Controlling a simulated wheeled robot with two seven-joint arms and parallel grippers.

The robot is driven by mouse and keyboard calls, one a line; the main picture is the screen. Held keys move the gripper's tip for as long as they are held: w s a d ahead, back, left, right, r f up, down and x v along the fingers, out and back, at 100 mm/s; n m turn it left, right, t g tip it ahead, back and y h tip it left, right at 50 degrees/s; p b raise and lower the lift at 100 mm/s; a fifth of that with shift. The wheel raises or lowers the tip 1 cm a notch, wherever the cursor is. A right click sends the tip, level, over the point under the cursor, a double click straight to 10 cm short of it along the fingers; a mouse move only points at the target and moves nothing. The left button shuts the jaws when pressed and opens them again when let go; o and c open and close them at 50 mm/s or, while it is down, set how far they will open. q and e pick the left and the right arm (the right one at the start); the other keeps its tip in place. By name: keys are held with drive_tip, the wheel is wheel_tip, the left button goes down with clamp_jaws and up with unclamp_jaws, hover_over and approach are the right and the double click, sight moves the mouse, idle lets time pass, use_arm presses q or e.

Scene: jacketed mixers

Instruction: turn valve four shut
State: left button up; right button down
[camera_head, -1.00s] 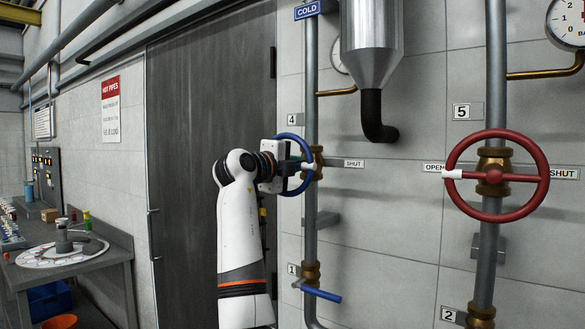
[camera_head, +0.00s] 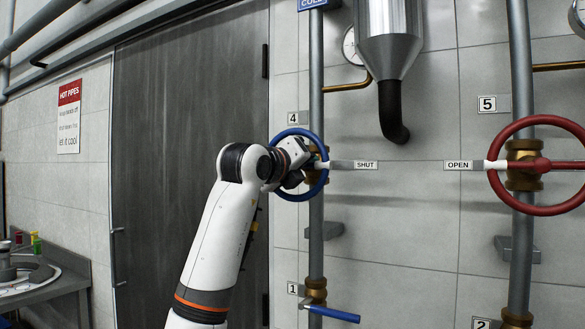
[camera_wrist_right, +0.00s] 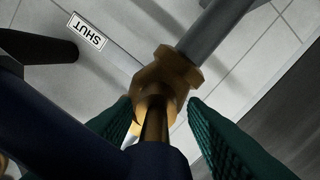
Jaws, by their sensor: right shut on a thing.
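Valve four is a blue handwheel (camera_head: 290,134) on the left grey pipe, under the "4" plate (camera_head: 293,118). Its white mark (camera_head: 321,165) points right, in line with the "SHUT" plate (camera_head: 366,165). My right gripper (camera_head: 298,165) is at the wheel, shut on it. In the right wrist view, the green finger pads of my right gripper (camera_wrist_right: 160,110) stand either side of the wheel's dark blue part (camera_wrist_right: 155,162). The brass valve body (camera_wrist_right: 165,78) and the "SHUT" plate (camera_wrist_right: 87,33) show behind. The exact grip is partly hidden. My left gripper is out of view.
A red handwheel (camera_head: 497,180) by the "5" plate (camera_head: 493,104) has its white mark towards "OPEN" (camera_head: 458,165). A blue lever (camera_head: 335,314) sits below, by the "1" plate (camera_head: 292,288). A steel vessel (camera_head: 388,45) hangs between the pipes. A dark door (camera_head: 180,130) is at left.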

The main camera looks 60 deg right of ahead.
drive_tip(key=shift+f+m, duration=0.1)
drive_tip(key=shift+m, duration=0.3)
drive_tip(key=c, duration=2.2)
unclamp_jaws()
drive_tip(key=shift+f, duration=0.1)
drive_tip(key=c, duration=2.2)
unclamp_jaws()
drive_tip(key=c, duration=0.9)
unclamp_jaws()
drive_tip(key=shift+s, duration=0.35)
drive_tip(key=a+b, duration=0.2)
drive_tip(key=a, duration=1)
drive_tip(key=shift+s+b, duration=0.35)
drive_tip(key=shift+s, duration=0.1)
